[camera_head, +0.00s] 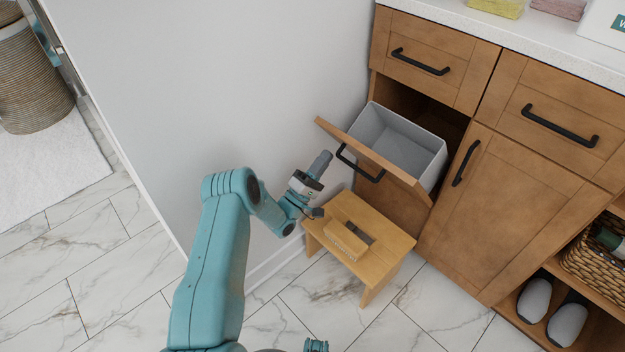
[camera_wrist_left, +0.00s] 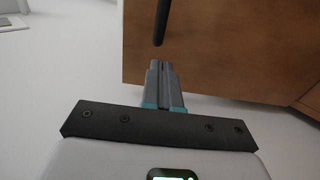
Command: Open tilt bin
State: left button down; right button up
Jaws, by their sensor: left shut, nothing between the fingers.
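The tilt bin's wooden front (camera_head: 375,160) leans out from the cabinet, with a grey bin (camera_head: 400,140) showing behind it. Its black handle (camera_head: 357,168) is on the outer face. My left gripper (camera_head: 322,160) is just left of the handle, apart from it, with its fingers shut and empty. In the left wrist view the shut fingers (camera_wrist_left: 161,80) point toward the end of the dark handle (camera_wrist_left: 161,25), with the wooden front (camera_wrist_left: 230,50) to the right. At the bottom of the head view a small teal part shows; I cannot make out my right gripper.
A wooden stool (camera_head: 385,235) with a brush (camera_head: 347,240) on it stands below the bin front. A white wall (camera_head: 200,90) is close on the left. Drawers (camera_head: 435,60) and a cabinet door (camera_head: 500,200) are on the right. Slippers (camera_head: 550,310) sit on the low shelf.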

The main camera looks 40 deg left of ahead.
pick_arm(q)
jog(key=x, duration=0.3)
jog(key=shift+w+r+b, duration=0.2)
jog(key=shift+w+b, duration=0.1)
jog(key=shift+w, duration=0.05)
jog(key=shift+w+d+r+g, duration=0.1)
jog(key=shift+w+r+g, duration=0.4)
jog(key=shift+w+r, duration=0.3)
jog(key=shift+f, duration=0.15)
